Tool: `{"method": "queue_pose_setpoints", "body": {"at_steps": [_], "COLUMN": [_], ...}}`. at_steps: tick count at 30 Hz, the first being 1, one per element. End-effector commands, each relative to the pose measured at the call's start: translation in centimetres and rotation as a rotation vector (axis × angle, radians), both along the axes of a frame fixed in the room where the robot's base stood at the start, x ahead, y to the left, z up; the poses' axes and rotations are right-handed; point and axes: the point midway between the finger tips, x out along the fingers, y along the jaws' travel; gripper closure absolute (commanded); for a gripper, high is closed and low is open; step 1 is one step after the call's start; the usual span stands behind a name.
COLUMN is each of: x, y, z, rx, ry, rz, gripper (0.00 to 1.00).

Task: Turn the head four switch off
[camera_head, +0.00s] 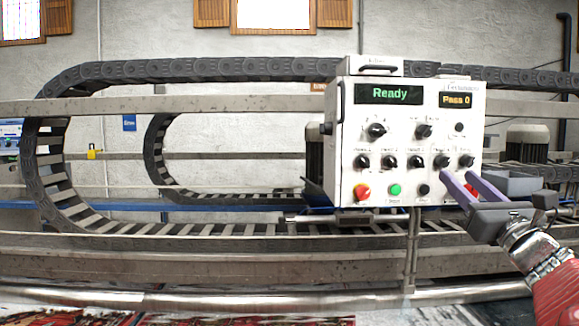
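A white control box (345,140) carries a middle row of several black rotary switches. The fourth switch from the left (441,161) and the rightmost one (466,160) sit just above my fingertips. The small labels are too blurred to read, so I cannot tell which switch is head four, nor its setting. My gripper (455,174) reaches in from the lower right, its two purple fingers apart with nothing visible between them. The fingertips overlap the lower right of the panel in the picture. I cannot tell whether they touch it. The fingers partly hide a red button (471,190).
The green display (388,94) reads "Ready" and the amber display (457,100) reads "Pass 0". Two larger knobs are above the row. Metal rails (200,268) run in front.

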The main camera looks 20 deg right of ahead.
Motion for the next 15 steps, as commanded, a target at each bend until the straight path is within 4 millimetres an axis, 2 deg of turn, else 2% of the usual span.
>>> {"method": "queue_pose_setpoints", "body": {"at_steps": [6,15], "x": [3.0,4.5], "y": [-0.7,-1.1], "z": [1.2,1.9], "rx": [0.001,0.001], "ry": [0.001,0.0], "rz": [0.003,0.001], "gripper": [0.6,0.6]}}
